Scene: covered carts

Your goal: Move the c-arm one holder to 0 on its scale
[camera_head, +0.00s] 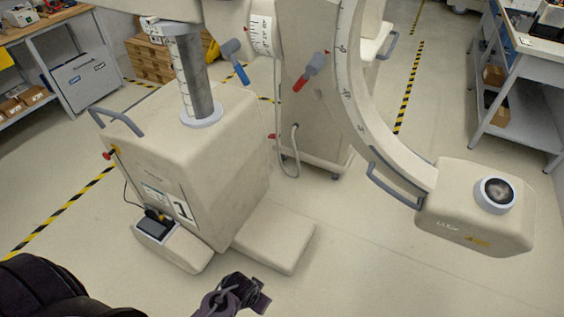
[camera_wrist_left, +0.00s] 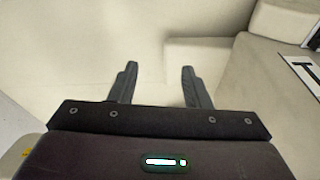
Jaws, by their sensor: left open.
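The C-arm unit labelled 1 is a beige cart (camera_head: 190,150) with a vertical grey column (camera_head: 195,75) carrying a scale. A large curved arm (camera_head: 362,115) with scale marks ends in a box-shaped head (camera_head: 470,215). A blue-handled lever (camera_head: 236,62) and a red-handled lever (camera_head: 308,72) stand near the top. My left gripper (camera_head: 250,290) is low in the head view, in front of the cart's base and apart from it. In the left wrist view its two fingers (camera_wrist_left: 158,85) are apart with nothing between them. The scale readings are too small to read. My right gripper is out of view.
A grey handle (camera_head: 118,120) sticks out at the cart's left. A low foot (camera_head: 275,235) extends at its front. Workbenches stand at left (camera_head: 50,30) and right (camera_head: 520,80). The floor at lower right is clear.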

